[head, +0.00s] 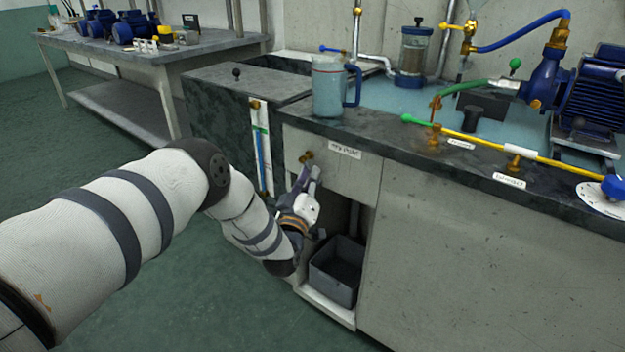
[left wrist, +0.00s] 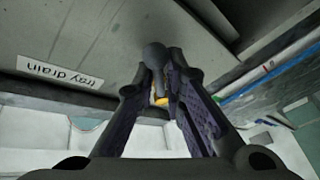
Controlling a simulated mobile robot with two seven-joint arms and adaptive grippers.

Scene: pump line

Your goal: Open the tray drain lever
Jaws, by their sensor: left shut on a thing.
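The tray drain valve (head: 306,157) is a small brass fitting on the grey front panel, left of its "tray drain" label (head: 345,151). In the left wrist view, the dark, round-ended lever (left wrist: 155,57) sits between my fingers, with brass (left wrist: 160,98) showing behind it. My left gripper (head: 308,176) is at the valve from below, shut on the lever; it also fills the left wrist view (left wrist: 160,76). The fingers hide part of the lever, and its exact angle is hard to tell. My right gripper is not in view.
A grey bin (head: 335,272) stands in the open recess below the valve. A blue-grey jug (head: 328,90) stands on the bench edge above. A level tube with blue liquid (head: 260,160) is left of the valve. A yellow pipe (head: 480,143) runs along the bench top.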

